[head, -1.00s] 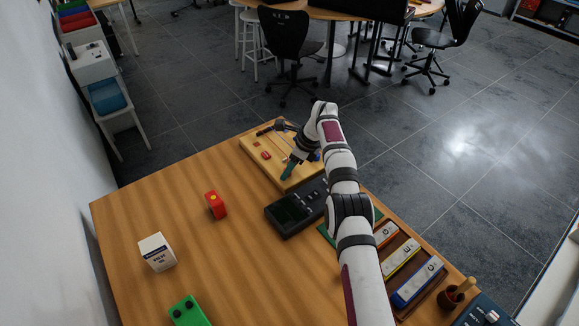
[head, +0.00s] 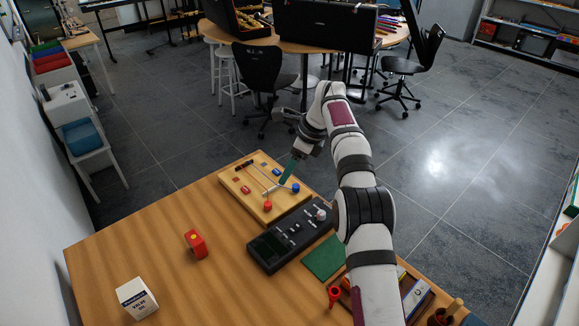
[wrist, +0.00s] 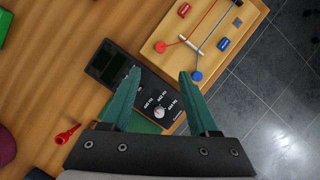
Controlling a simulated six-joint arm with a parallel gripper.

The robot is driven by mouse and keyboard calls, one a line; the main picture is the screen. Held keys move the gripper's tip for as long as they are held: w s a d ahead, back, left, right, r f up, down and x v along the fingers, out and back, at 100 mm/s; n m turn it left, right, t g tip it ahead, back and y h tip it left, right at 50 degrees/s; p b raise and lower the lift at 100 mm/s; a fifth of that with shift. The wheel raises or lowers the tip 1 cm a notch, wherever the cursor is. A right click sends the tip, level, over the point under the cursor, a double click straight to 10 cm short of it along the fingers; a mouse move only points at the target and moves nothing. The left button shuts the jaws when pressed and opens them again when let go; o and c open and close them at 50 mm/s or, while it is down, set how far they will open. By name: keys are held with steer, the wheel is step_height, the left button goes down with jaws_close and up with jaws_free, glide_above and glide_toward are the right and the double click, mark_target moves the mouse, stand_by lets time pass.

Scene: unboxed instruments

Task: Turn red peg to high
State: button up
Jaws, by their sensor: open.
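The wooden board (head: 240,186) lies at the far end of the table. It carries a red peg (head: 267,206) on its near edge and a blue peg (head: 295,188) to the right. A red and a blue string run from the pegs across a light bar. My gripper (head: 285,182) is over the board, its teal fingers pointing down. In the wrist view my gripper (wrist: 160,76) is open and empty. There the red peg (wrist: 160,46) shows just beyond the gap between the fingertips, and the blue peg (wrist: 197,76) is beside the right fingertip. Neither peg is gripped.
A black meter box (head: 290,238) with a dial lies beside the board. A red block (head: 195,243), a white carton (head: 136,298) and a green mat (head: 325,258) are nearer. The table's left part is mostly clear. The floor lies beyond the board.

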mark_target(268, 203)
steer(key=shift+d+r, duration=0.15)
steer(key=shift+r, duration=0.15)
steer(key=s+d+f+t+y, duration=0.1)
steer(key=s+d+f+y, duration=0.1)
steer(key=d+f+y, duration=0.25)
steer(key=x, duration=0.9)
steer(key=w+x, duration=0.1)
steer(key=x, duration=0.4)
steer(key=shift+f, duration=0.3)
steer(key=shift+c, duration=0.3)
jaws_close()
